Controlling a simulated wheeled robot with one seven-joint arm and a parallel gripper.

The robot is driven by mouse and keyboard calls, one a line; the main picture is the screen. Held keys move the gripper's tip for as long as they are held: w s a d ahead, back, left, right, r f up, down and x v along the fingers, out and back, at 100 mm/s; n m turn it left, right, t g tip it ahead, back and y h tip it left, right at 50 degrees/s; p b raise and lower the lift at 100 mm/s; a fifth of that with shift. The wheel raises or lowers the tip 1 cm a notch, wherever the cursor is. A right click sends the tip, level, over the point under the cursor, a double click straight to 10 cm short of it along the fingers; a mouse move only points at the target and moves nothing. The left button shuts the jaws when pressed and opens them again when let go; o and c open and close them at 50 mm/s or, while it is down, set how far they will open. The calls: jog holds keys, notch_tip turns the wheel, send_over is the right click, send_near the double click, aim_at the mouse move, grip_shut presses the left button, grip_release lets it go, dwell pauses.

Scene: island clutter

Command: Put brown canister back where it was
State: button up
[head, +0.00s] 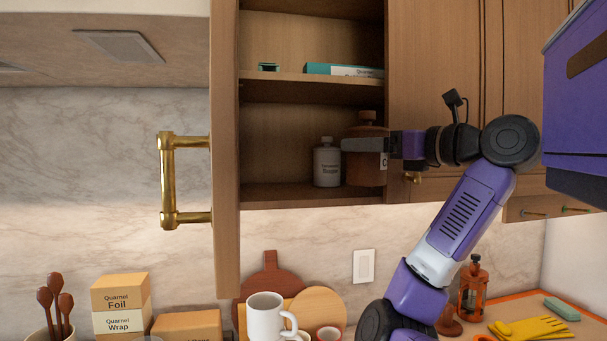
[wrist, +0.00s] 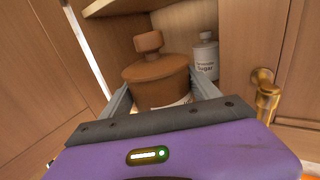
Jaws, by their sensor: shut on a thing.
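The brown canister (head: 367,129) is in the lower compartment of the open wall cabinet, at its right side. It has a round knob lid and a pale label, partly hidden by my gripper. In the wrist view the canister (wrist: 158,80) stands upright between my two fingers. My gripper (head: 362,145) reaches in from the right and is shut on the canister's body. The canister's base is close to the cabinet shelf (head: 300,194); I cannot tell whether it touches.
A white sugar bottle (head: 327,163) stands just left of the canister and also shows in the wrist view (wrist: 205,58). The open cabinet door (head: 225,150) with a brass handle (head: 168,180) is at left. A box (head: 343,70) lies on the upper shelf. Below, the counter holds a white mug (head: 265,317).

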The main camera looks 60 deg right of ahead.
aim_at(351, 163)
jog(key=shift+f+p+x, duration=0.6)
jog(key=shift+p+x, duration=0.3)
jog(key=shift+x, duration=1.8)
jog(key=shift+f+p+x, duration=0.6)
jog(key=shift+p+x, duration=0.35)
jog(key=shift+x, duration=1.7)
jog(key=shift+f+p+x, duration=0.6)
jog(key=shift+p+x, duration=0.3)
jog(key=shift+x, duration=1.8)
jog(key=shift+f, duration=0.15)
jog(key=o, duration=1.8)
jog(key=b+v, duration=0.3)
jog(key=v, duration=0.9)
jog(key=shift+b, duration=0.4)
